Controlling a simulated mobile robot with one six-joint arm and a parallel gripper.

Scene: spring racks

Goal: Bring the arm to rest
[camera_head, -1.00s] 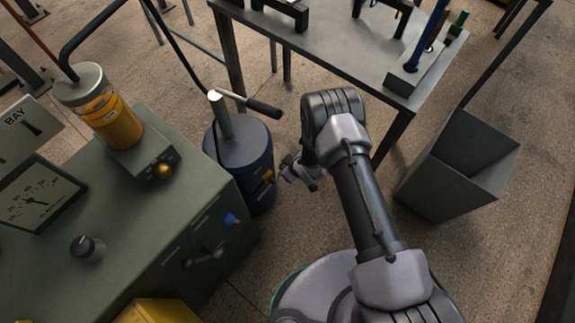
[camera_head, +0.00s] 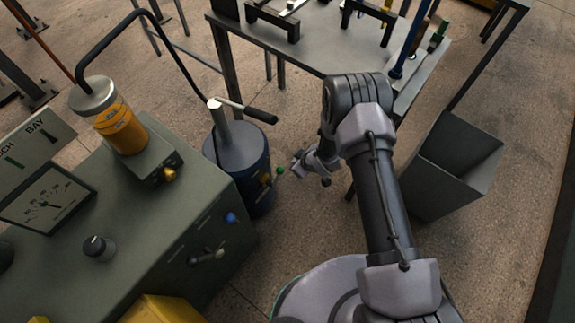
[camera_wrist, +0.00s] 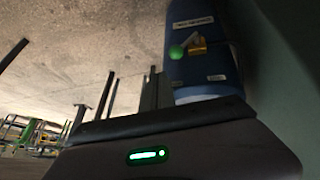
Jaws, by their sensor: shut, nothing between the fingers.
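My arm reaches out over the floor in the head view, bent at the elbow. My gripper (camera_head: 297,166) is small there, in front of the blue drum's right side. It is shut and holds nothing. In the wrist view the shut fingers (camera_wrist: 155,88) point towards the floor beside the drum. The blue drum (camera_head: 240,168) stands on the floor with a pump handle on top. Its green knob (camera_head: 279,170) is close to my gripper, with a gap between them. The knob (camera_wrist: 177,52) and a brass fitting (camera_wrist: 198,47) also show in the wrist view.
A green-grey cabinet (camera_head: 130,225) with a gauge and an amber oil cylinder (camera_head: 118,125) stands at left. A metal table (camera_head: 320,50) with black stands is behind my arm. A grey open bin (camera_head: 450,175) is at right. Bare floor lies between.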

